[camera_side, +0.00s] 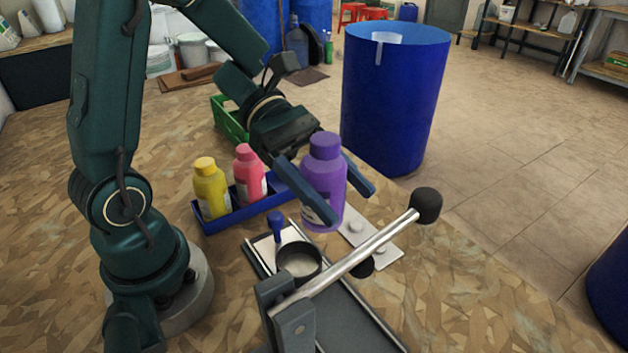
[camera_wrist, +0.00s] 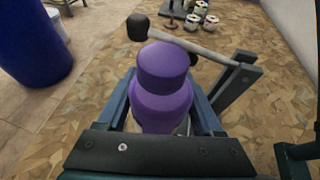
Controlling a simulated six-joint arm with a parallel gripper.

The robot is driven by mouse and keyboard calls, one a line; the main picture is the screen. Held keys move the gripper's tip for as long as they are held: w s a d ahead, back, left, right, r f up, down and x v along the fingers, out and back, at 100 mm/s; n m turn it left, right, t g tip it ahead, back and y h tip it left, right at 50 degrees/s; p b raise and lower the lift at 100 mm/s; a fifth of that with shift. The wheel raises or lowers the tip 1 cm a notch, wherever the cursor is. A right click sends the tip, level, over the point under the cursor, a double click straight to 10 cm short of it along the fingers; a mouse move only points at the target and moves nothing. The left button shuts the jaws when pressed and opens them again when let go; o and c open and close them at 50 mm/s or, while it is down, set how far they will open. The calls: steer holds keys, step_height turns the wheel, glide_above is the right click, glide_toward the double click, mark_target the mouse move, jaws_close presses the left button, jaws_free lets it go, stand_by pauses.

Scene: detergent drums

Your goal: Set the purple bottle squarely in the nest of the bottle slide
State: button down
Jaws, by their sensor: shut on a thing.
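The purple bottle (camera_side: 325,180) is upright between the two blue fingers of my gripper (camera_side: 322,190), which is shut on it. In the side view it is held up above the table, behind and a little right of the nest. The wrist view shows its purple cap and shoulder (camera_wrist: 164,85) between the fingers (camera_wrist: 163,110). The nest (camera_side: 298,262) is a dark round ring with a pale floor, and it looks empty. It sits on the bottle slide (camera_side: 352,310), a grey track with raised rails. The bottle's base and its gap to the slide are hard to judge.
A lever (camera_side: 355,255) with a black knob (camera_side: 425,204) slants over the slide. A blue tray (camera_side: 243,208) holds a yellow bottle (camera_side: 210,188) and a pink bottle (camera_side: 249,173). A pale plate (camera_side: 370,240) lies right of the nest. A blue drum (camera_side: 393,100) stands behind.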

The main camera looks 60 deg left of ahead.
mark_target(305, 215)
steer(key=s+f+m+g, duration=0.1)
steer(key=s+g, duration=0.1)
steer(key=s+a+f+m+g, duration=0.1)
steer(key=f+m, duration=0.1)
steer(key=shift+s+a+g, duration=0.1)
steer(key=shift+s+g, duration=0.3)
steer(key=shift+f, duration=1.7)
steer(key=shift+f, duration=0.8)
steer(key=shift+f, duration=1)
jaws_free()
steer(key=shift+a, duration=0.1)
